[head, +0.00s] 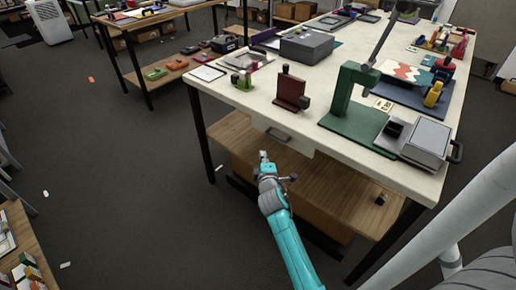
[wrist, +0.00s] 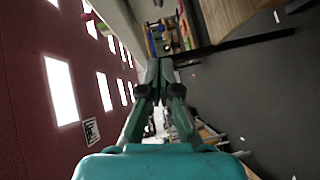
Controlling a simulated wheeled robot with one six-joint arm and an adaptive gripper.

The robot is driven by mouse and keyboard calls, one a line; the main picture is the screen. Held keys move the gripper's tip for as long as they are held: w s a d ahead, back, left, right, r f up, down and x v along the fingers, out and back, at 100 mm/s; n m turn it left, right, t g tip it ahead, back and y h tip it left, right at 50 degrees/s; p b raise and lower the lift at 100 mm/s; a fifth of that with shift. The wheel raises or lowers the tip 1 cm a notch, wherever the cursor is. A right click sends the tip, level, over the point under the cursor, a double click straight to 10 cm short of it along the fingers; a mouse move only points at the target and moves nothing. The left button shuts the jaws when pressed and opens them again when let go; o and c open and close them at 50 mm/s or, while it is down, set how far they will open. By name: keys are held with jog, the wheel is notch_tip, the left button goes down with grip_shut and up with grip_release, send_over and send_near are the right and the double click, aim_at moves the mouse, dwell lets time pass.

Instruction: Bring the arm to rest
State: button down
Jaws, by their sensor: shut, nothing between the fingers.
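My teal arm reaches up from the bottom of the head view. It ends in my gripper (head: 263,156), which is in the open air in front of the white-topped workbench (head: 240,98), near its drawer front. In the wrist view my gripper (wrist: 160,66) shows with its two dark green fingers meeting at the tips. It is shut with nothing between the fingers. The wrist view is turned sideways, with lit ceiling panels on the left and grey floor on the right.
The workbench carries a green press (head: 349,104), a maroon stand (head: 290,90) and a grey box (head: 306,45). A wooden lower shelf (head: 335,188) lies below the top. Another table (head: 130,18) stands at the back left. Grey floor to the left is mostly clear, with small scraps.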

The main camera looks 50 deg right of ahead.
jog(key=shift+s+a, duration=0.15)
jog(key=s+a+f+m+t+y, duration=0.1)
jog(key=s+a+f+y, duration=0.2)
jog(key=s+a, duration=0.7)
jog(key=s+a+f+m+t+y, duration=0.1)
jog(key=s+a+f+y, duration=0.25)
jog(key=s+a, duration=0.7)
jog(key=s+a+r+m+y, duration=0.2)
jog(key=s+a+r, duration=0.4)
jog(key=s, duration=0.4)
jog(key=s+a+r+m+y, duration=0.2)
jog(key=s+a+r+m, duration=0.2)
jog(key=s, duration=0.5)
jog(key=a+r, duration=0.2)
jog(key=a, duration=0.1)
jog(key=shift+s+t, duration=0.3)
jog(key=shift+s, duration=0.1)
